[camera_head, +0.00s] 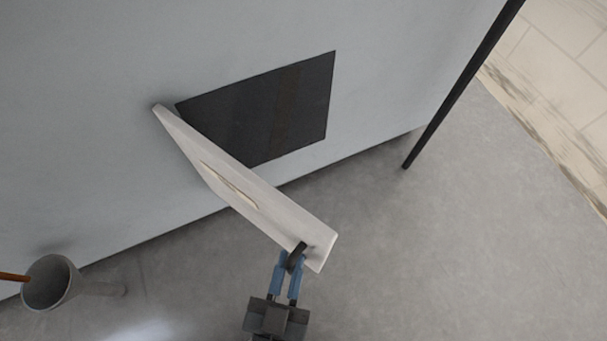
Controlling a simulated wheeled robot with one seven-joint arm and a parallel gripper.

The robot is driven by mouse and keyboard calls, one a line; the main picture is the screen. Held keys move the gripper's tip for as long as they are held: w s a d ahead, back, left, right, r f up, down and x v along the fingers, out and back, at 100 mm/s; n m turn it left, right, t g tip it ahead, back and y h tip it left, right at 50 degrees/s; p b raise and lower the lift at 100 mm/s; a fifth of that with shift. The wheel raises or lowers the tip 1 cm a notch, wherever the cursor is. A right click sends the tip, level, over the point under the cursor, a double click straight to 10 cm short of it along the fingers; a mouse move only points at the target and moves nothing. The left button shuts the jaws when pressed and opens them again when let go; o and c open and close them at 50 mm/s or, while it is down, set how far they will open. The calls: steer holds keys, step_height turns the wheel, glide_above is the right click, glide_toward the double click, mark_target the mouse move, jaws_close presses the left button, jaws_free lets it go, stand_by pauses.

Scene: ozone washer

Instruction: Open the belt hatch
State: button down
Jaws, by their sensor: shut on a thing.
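The belt hatch (267,203) is a pale panel standing swung out from the grey wall, hinged at its upper left edge. Behind it a dark rectangular opening (302,107) shows in the wall, partly covered by the panel. A small black handle (298,253) sits near the panel's free end. My gripper (288,266), with blue fingers, is at the lower middle and shut on this handle. The exact contact of the fingertips is small in the picture.
A grey cup-like container (51,282) with an orange-brown stick stands at the lower left. A black post (462,85) rises at the right. The grey floor (420,255) to the right of the panel is clear.

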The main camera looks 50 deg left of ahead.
steer(key=s+a+m+t+h, duration=0.1)
steer(key=s+m+h, duration=0.1)
steer(key=s, duration=0.8)
steer(key=shift+a+t+h, duration=0.4)
steer(key=shift+f, duration=0.1)
steer(key=c, duration=1.3)
jaws_free()
steer(key=shift+c, duration=0.2)
steer(key=shift+o, duration=0.6)
steer(key=shift+d, duration=0.1)
